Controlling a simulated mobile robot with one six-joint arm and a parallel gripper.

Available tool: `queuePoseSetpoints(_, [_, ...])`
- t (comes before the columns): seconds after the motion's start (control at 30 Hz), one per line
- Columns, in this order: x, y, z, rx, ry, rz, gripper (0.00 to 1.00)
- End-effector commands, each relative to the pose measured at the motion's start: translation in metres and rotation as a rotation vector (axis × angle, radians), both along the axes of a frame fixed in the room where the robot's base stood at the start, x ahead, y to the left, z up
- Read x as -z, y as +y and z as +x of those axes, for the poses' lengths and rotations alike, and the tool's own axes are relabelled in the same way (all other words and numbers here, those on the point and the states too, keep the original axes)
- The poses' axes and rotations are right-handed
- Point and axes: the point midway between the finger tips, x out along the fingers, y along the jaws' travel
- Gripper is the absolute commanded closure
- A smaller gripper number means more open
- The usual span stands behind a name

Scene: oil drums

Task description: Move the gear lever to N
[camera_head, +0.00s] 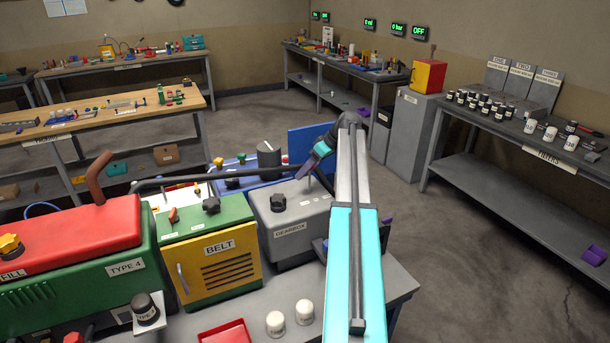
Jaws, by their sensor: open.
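The grey gearbox (291,224) with its "GEARBOX" label stands on the front bench, right of the yellow and green belt box. A dark knob (278,202) sits on its sloped top face. A thin lever (309,184) rises from the top near the back; its upper end is close to my gripper, and I cannot tell whether they touch. My gripper (308,170) is above the gearbox's back part, angled down to the left, with its jaws open. The lever's position marks are too small to read, so its gear cannot be told.
The belt box (221,262) stands directly left of the gearbox, with the red and green Type 4 machine (75,250) beyond it. Two white canisters (304,311) and a red tray (225,333) are in front. A blue panel (308,141) stands behind the gearbox.

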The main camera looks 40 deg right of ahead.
Motion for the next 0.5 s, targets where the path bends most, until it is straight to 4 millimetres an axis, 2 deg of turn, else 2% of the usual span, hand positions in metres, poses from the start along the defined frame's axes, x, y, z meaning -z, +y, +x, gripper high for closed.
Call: queuePoseSetpoints(0.5, [-0.055, -0.022, -0.035, 0.001, 0.0, -0.002, 0.57])
